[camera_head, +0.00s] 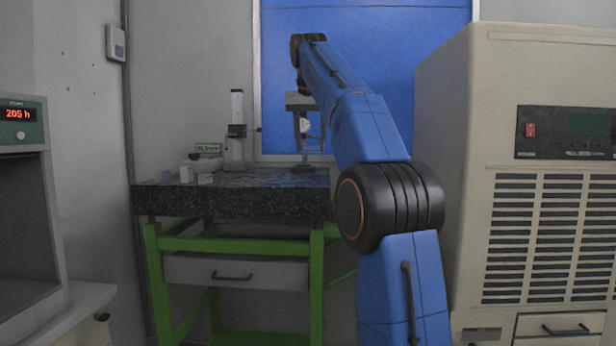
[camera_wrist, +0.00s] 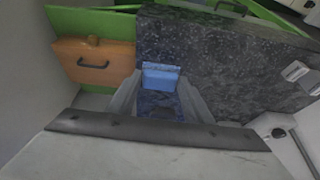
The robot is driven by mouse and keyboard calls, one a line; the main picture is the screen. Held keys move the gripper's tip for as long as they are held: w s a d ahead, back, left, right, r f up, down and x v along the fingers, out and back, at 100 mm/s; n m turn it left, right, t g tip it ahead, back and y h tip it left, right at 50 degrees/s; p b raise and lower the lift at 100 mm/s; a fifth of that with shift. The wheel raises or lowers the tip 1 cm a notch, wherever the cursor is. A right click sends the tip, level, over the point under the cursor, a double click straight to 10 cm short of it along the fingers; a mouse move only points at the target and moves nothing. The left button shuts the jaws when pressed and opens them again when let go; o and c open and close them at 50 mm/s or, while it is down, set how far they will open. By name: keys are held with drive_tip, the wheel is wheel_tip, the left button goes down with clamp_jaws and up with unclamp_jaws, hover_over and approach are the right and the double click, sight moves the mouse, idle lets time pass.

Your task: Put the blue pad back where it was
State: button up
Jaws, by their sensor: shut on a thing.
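My gripper (camera_head: 304,152) is over the right part of the dark speckled stone table (camera_head: 240,202) in the camera_head view, pointing down. In the camera_wrist view its two grey fingers (camera_wrist: 160,82) are shut on the blue pad (camera_wrist: 161,77). The pad shows a bright blue face between the fingertips, with a darker blue area below it towards the palm. The stone tabletop (camera_wrist: 225,62) lies beyond the pad. I cannot tell whether the pad touches it. The pad is too small to make out clearly in the camera_head view.
The table has a green frame (camera_head: 316,280) and a drawer (camera_head: 236,271). A large beige machine (camera_head: 545,80) stands close on the right.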

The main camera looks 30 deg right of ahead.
drive_tip(key=shift+f, duration=4.35)
drive_tip(key=shift+f, duration=0.1)
drive_tip(key=o, duration=1.1)
drive_tip(key=v, duration=1.2)
